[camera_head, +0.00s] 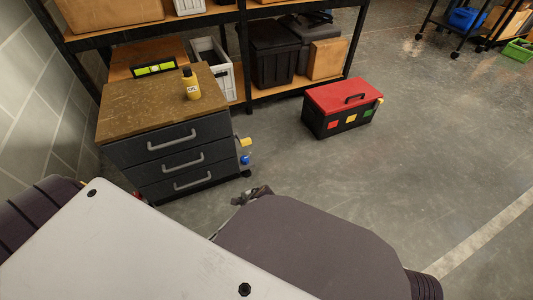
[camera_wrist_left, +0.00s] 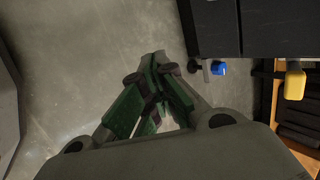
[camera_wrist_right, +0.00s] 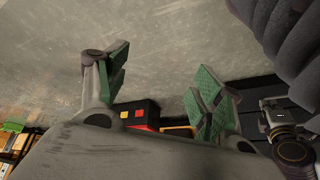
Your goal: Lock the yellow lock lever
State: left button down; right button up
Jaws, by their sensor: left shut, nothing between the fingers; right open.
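The yellow lever (camera_head: 245,142) sticks out from the right side of the dark drawer cabinet (camera_head: 190,165). A blue knob (camera_head: 245,159) sits below it. In the left wrist view the yellow lever (camera_wrist_left: 295,83) is at the right edge and the blue knob (camera_wrist_left: 219,68) is nearer the fingers. My left gripper (camera_wrist_left: 157,72) is shut and empty, apart from both. My right gripper (camera_wrist_right: 158,70) is open and empty over the floor. In the head view my arms hide most of the grippers. I cannot tell whether the lever is locked.
A yellow bottle (camera_head: 191,84) stands on the cabinet top. A black toolbox with a red lid (camera_head: 344,95) stands on the floor to the right. A loaded shelf (camera_head: 243,50) is behind. The floor between cabinet and toolbox is clear.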

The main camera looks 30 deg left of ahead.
pick_arm(q)
jog(key=w+a+f+m+t+y, duration=0.1)
jog(key=w+f+m+t+y, duration=0.1)
jog(key=w+m, duration=0.6)
jog(key=w+f+m+t+y, duration=0.1)
jog(key=w+m+t+y, duration=0.3)
jog(key=w+m+t, duration=0.3)
jog(key=shift+w+a+f+m+y, duration=0.35)
jog(key=shift+w+m, duration=0.45)
jog(key=shift+m, duration=1.2)
pick_arm(e)
jog(key=a+f+t+y, duration=0.2)
jog(key=a+f, duration=0.3)
jog(key=shift+s+a+f+m+y, duration=0.3)
jog(key=shift+a+f+m, duration=0.05)
jog(key=shift+f+m, duration=0.05)
pick_arm(q)
jog(key=w+a+r+b, duration=0.3)
jog(key=w+a+b, duration=0.1)
jog(key=w+a, duration=0.3)
jog(key=shift+a, duration=0.75)
pick_arm(e)
jog(key=shift+w+a+f, duration=0.1)
jog(key=shift+a+f, duration=0.05)
jog(key=shift+f, duration=0.7)
jog(key=shift+w+a+f, duration=0.1)
jog(key=shift+a+f, duration=0.05)
jog(key=shift+f, duration=0.65)
